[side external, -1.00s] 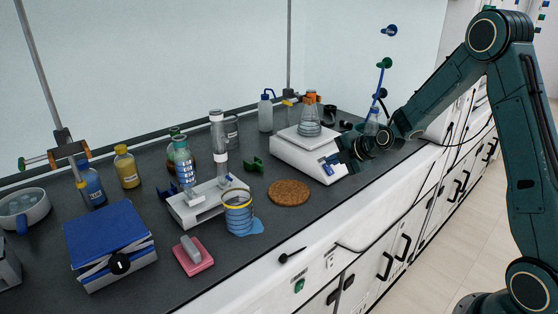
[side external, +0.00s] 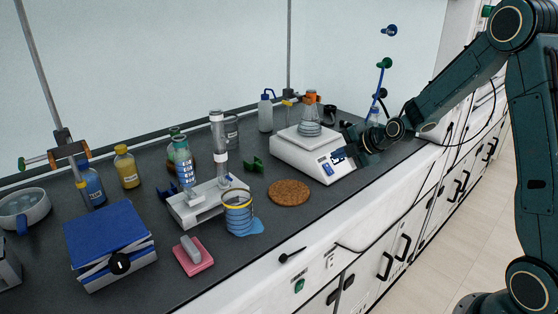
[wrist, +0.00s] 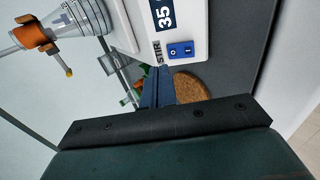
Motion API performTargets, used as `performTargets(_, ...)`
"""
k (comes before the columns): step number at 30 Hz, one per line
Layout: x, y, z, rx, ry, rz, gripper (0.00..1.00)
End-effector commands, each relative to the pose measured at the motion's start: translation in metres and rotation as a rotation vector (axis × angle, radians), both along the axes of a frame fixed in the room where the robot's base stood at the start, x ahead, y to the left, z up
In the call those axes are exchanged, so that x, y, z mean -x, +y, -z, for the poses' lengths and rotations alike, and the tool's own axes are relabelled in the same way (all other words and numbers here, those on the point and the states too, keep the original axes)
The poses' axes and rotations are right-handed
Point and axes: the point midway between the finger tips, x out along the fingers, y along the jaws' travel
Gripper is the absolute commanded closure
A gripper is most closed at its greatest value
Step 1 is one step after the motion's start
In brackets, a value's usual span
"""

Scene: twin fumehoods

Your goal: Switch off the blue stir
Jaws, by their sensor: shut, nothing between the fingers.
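The stirrer (side external: 284,158) is a white box with a flask (side external: 310,118) on its top plate. Its front has a lit display and a blue rocker switch (side external: 327,169). In the wrist view the blue switch (wrist: 180,50) lies beside the word STIR, with an O mark on its left and an I mark on its right. I cannot tell which side is pressed in. My gripper (side external: 345,153) is shut and empty, at the right of the stirrer's front, close to the display. In the wrist view the shut blue fingertips (wrist: 156,72) are just below and left of the switch, apparently not touching it.
A cork mat (side external: 289,192) lies in front of the stirrer. A blue-topped box (side external: 108,235) is at the front left. The bench's front edge runs below my gripper.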

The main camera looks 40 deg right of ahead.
Motion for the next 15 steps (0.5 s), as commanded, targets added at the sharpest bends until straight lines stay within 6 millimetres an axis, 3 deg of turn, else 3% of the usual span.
performTargets(15, 0.04, -0.001, -0.052, 0.002, -0.003, 0.001, 1.0)
